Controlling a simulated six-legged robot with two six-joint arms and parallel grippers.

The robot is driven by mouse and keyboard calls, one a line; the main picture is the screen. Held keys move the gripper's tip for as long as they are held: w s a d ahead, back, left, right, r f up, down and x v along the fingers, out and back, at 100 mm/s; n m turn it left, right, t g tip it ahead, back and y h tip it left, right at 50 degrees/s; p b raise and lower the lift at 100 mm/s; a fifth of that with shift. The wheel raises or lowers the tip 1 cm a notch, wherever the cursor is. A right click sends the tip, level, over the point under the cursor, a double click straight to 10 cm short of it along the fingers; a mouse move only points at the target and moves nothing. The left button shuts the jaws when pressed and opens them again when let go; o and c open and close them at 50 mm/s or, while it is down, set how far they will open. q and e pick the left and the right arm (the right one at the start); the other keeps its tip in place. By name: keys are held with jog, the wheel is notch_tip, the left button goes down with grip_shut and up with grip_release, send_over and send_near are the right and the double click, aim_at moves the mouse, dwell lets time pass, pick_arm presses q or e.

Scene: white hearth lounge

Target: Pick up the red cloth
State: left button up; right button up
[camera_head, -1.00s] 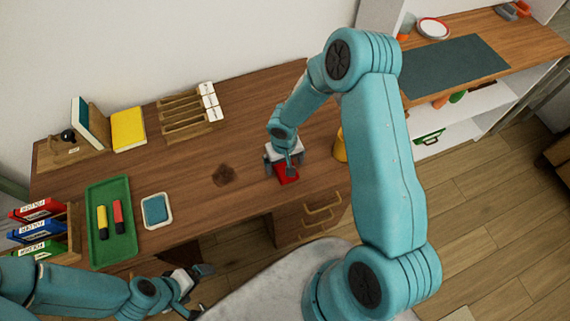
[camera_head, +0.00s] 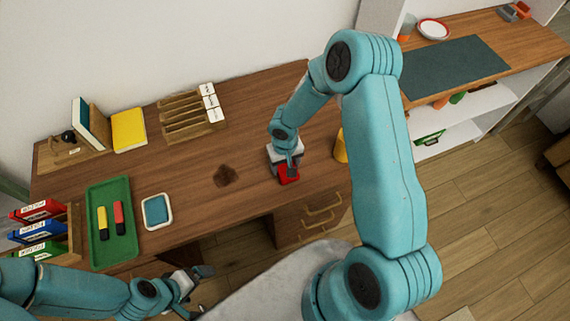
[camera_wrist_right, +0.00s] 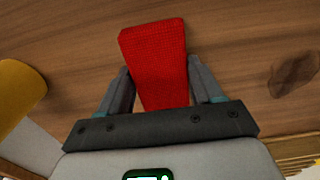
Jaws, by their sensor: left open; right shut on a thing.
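The red cloth (camera_head: 289,174) is on the wooden desk near its front edge, to the right of a dark stain. My right gripper (camera_head: 286,167) is over it, pointing down. In the right wrist view the cloth (camera_wrist_right: 158,62) lies between the two fingers of my right gripper (camera_wrist_right: 160,85), which are shut on it. The cloth's lower end is hidden by the gripper body. I cannot tell whether the cloth is clear of the desk. My left gripper (camera_head: 192,287) is open and empty, low in front of the desk.
On the desk (camera_head: 240,130) are a dark stain (camera_head: 225,175), a green tray (camera_head: 98,245) with two markers, a small white dish (camera_head: 157,211) with a blue sponge, and a wooden file rack (camera_head: 185,118). A yellow object (camera_head: 340,148) stands right of my right gripper.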

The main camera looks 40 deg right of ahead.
aim_at(285, 165)
notch_tip(285, 165, up, 20)
jog(key=shift+f+b, duration=0.25)
jog(key=shift+b, duration=0.15)
jog(key=o, duration=0.5)
pick_arm(q)
jog(key=shift+f, duration=0.35)
pick_arm(e)
jog(key=c, duration=0.4)
pick_arm(q)
jog(key=c, duration=0.6)
jog(key=shift+a, duration=0.1)
jog(key=c, duration=0.5)
jog(key=shift+s, duration=0.1)
pick_arm(e)
jog(key=w+a+n, duration=0.1)
jog(key=a, duration=0.1)
jog(key=w+a+r+n, duration=0.1)
jog(key=a, duration=0.2)
jog(key=w+a+n, duration=0.1)
jog(key=a, duration=0.2)
jog(key=shift+r, duration=0.2)
